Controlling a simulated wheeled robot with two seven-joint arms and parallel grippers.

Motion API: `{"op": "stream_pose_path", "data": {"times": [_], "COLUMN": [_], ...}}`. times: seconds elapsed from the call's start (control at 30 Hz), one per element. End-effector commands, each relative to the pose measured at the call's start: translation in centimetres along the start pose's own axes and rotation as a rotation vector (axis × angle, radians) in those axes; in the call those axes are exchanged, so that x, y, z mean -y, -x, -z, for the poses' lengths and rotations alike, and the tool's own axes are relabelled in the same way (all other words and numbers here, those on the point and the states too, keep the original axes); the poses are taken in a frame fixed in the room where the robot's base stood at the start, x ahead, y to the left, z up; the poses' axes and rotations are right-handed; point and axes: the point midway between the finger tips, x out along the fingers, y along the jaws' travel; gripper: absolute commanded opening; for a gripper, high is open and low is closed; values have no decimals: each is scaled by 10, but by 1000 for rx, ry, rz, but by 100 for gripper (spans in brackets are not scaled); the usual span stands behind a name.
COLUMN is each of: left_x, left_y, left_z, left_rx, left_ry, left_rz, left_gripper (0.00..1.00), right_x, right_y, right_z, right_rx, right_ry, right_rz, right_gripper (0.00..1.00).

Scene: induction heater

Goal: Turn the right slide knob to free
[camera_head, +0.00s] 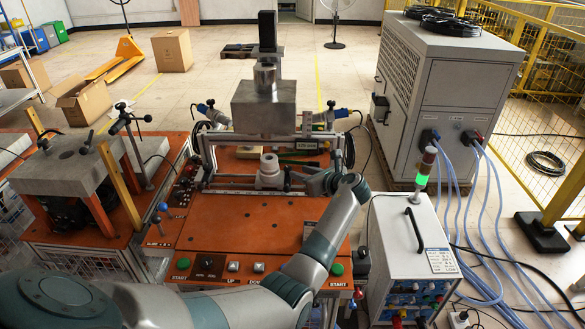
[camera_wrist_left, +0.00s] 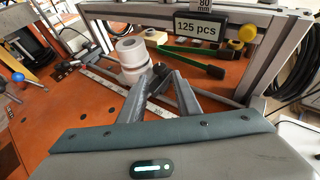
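My left gripper (camera_head: 312,176) reaches over the orange table to the white spool-like part at the slide. In the left wrist view the fingers (camera_wrist_left: 161,80) are apart, pointing away from the camera, and look open. A small dark knob-like part (camera_wrist_left: 160,68) shows just beyond and between the fingertips, beside the white cylinder (camera_wrist_left: 131,54). It may be the right slide knob; contact with the fingers cannot be told. A slide rail with a scale (camera_wrist_left: 104,82) runs below, partly hidden by the fingers. The white cylinder also shows in the head view (camera_head: 269,165). My right gripper is not in view.
A metal frame with a "125 pcs" display (camera_wrist_left: 197,26) and a yellow knob (camera_wrist_left: 247,33) stands beyond the gripper. A green-handled tool (camera_wrist_left: 190,54) lies near the fingers. A metal block (camera_head: 264,108) stands above the slide. The orange tabletop (camera_head: 225,215) is mostly clear.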

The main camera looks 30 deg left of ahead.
Motion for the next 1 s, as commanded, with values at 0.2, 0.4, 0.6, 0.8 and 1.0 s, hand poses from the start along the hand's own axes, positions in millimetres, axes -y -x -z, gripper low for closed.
{"op": "stream_pose_path", "data": {"times": [0.2, 0.4, 0.6, 0.8, 1.0], "left_x": [0, 0, 0, 0, 0], "left_y": [-37, -55, -61, -61, -61], "left_z": [-1, 0, 0, 0, 0], "left_rx": [-1, 0, 0, 0, 0], "left_ry": [-1, -1, 0, 0, 0], "left_rz": [-2, -1, 0, 0, 0], "left_gripper": [30, 30, 30, 30, 2], "right_x": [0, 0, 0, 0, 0], "right_y": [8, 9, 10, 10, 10], "right_z": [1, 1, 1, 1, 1], "right_rx": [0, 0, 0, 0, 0], "right_ry": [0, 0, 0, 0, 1], "right_rz": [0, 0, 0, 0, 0], "right_gripper": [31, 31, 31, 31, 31]}}
